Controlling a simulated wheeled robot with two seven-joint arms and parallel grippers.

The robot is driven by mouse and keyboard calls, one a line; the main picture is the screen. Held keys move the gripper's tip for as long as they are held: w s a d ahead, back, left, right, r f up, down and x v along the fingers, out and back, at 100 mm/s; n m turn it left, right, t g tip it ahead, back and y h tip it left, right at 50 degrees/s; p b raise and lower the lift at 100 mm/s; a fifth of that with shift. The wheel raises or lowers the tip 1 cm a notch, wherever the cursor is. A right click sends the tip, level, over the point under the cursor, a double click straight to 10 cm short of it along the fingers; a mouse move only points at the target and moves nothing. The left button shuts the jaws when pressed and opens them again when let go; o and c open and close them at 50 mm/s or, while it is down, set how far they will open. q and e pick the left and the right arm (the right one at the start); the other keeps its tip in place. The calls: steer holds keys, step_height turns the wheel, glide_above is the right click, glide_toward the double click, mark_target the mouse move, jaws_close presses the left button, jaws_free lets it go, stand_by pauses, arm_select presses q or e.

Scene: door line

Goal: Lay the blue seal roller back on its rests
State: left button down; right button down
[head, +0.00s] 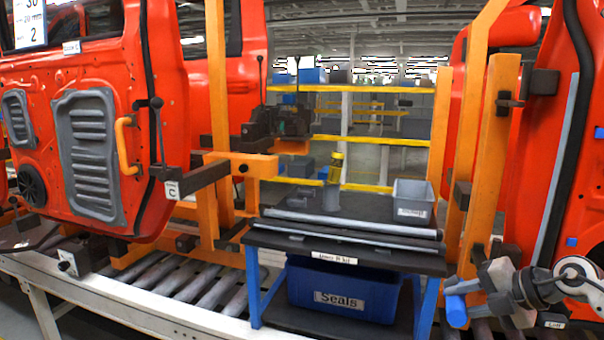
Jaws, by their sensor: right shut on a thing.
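The blue seal roller (456,311) is at the lower right, in front of the right end of the small cart. My right gripper (490,300) comes in from the right and is shut on it; the fingers hide part of it. The roller is held clear of the cart's top (375,207). I cannot make out its rests for certain on that top. My left gripper is not in view.
The cart's top carries a grey bin (413,204), a yellow-topped bottle (335,168) and long grey strips (350,224). A blue "Seals" crate (342,292) sits below. Red doors on orange frames (478,170) stand on both sides; a roller conveyor (185,283) runs at left.

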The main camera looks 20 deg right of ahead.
steer(key=shift+n+g, duration=0.4)
steer(key=r, duration=0.1)
steer(key=w+r, duration=0.1)
steer(key=r, duration=0.1)
steer(key=w+r, duration=0.1)
steer(key=r, duration=0.1)
steer(key=shift+w+d+r, duration=0.1)
steer(key=shift+w+d+r+h, duration=0.1)
steer(key=shift+w+r+h, duration=0.05)
steer(key=shift+r, duration=0.35)
steer(key=shift+w+r+h, duration=0.1)
steer(key=shift+r+h, duration=0.05)
steer(key=shift+r, duration=0.35)
steer(key=shift+w+d+r+n+g, duration=0.1)
steer(key=shift+d+r+n+g, duration=0.1)
steer(key=shift+r, duration=0.35)
steer(key=shift+w+d+r+n+g, duration=0.1)
steer(key=shift+r+g, duration=0.1)
steer(key=shift+r, duration=0.3)
steer(key=shift+w+a+r+h, duration=0.1)
steer(key=shift+w+r+h, duration=0.1)
steer(key=shift+r, duration=0.45)
steer(key=shift+w+a+r+h, duration=0.1)
steer(key=shift+w+r, duration=0.05)
steer(key=shift+r, duration=0.45)
steer(key=shift+w+r, duration=0.1)
steer(key=shift+r, duration=0.25)
